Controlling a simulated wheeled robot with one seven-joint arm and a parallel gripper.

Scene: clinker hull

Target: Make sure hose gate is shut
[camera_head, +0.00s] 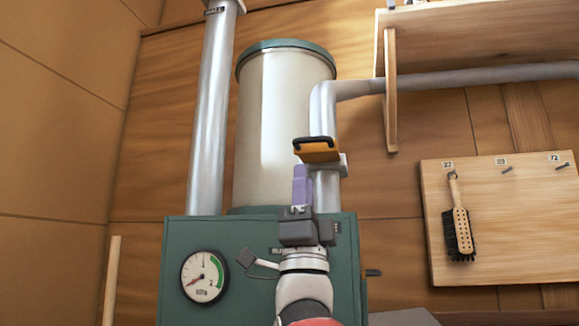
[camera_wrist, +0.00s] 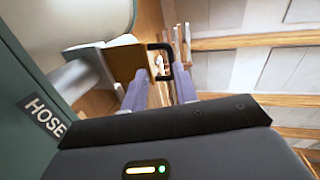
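The gate is an orange plate (camera_head: 318,155) with a black handle (camera_head: 314,141), set at a grey housing on the right-hand pipe (camera_head: 326,190). The plate sticks out of the housing toward me. My gripper (camera_head: 302,172), with purple fingers, is just below and in front of it, pointing up. The orange plate (camera_wrist: 129,62) and black handle (camera_wrist: 163,60) are just beyond the fingertips. A "HOSE" label (camera_wrist: 44,117) is on the green surface at left.
A green cabinet (camera_head: 260,240) with a round gauge (camera_head: 204,276) stands below, carrying a cream cylinder (camera_head: 270,130). Another silver pipe (camera_head: 212,110) rises at left. A wooden shelf bracket (camera_head: 390,90) and a board (camera_head: 500,215) with a hanging brush (camera_head: 458,225) are at right.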

